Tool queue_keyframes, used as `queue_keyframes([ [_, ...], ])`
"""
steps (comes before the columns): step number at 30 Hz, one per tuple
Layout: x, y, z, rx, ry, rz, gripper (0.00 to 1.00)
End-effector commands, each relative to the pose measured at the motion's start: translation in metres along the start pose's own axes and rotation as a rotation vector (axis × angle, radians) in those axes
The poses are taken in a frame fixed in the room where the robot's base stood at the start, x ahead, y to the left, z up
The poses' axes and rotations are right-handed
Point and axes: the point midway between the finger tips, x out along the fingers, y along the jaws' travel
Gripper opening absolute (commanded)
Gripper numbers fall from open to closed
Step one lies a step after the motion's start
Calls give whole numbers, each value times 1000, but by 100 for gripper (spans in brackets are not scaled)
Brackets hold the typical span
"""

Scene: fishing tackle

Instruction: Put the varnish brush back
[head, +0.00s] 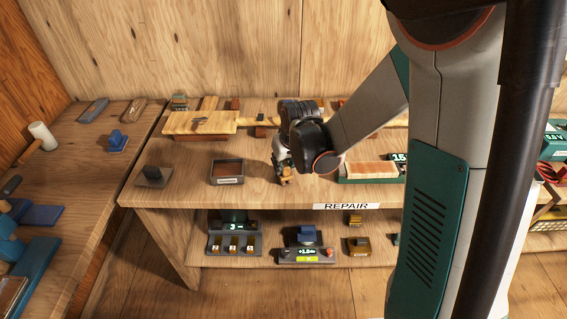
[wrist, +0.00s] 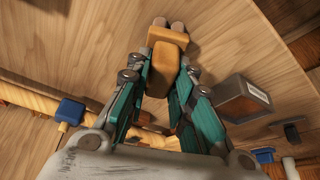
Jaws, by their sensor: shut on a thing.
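My gripper (head: 285,176) is low over the front part of the workbench top, just right of a small dark open box (head: 227,172) with a pale label. In the wrist view my gripper (wrist: 167,75) has its teal fingers closed around a tan, block-like piece (wrist: 168,57), which I take for the varnish brush. Two grey rounded ends show at its far tip. The fingers hide part of it, and I cannot tell whether it touches the bench. The labelled box also shows in the wrist view (wrist: 243,100), to the right of the fingers.
A dark block on a base (head: 153,176) stands left of the box. A board (head: 200,122) lies at the back, and a green-edged tray (head: 372,179) is to the right. The REPAIR label (head: 346,206) is on the front edge, above a lower shelf with several holders.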

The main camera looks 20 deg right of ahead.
Motion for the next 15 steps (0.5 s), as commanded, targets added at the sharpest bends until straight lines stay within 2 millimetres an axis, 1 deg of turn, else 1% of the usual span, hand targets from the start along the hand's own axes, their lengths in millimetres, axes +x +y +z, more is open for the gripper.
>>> queue_keyframes([
  [1, 3, 0, 1, 0, 0, 0, 0],
  [2, 2, 0, 1, 0, 0, 0, 26],
  [3, 2, 0, 1, 0, 0, 0, 35],
  [4, 2, 0, 1, 0, 0, 0, 41],
  [15, 1, 0, 0, 0, 0, 0, 41],
])
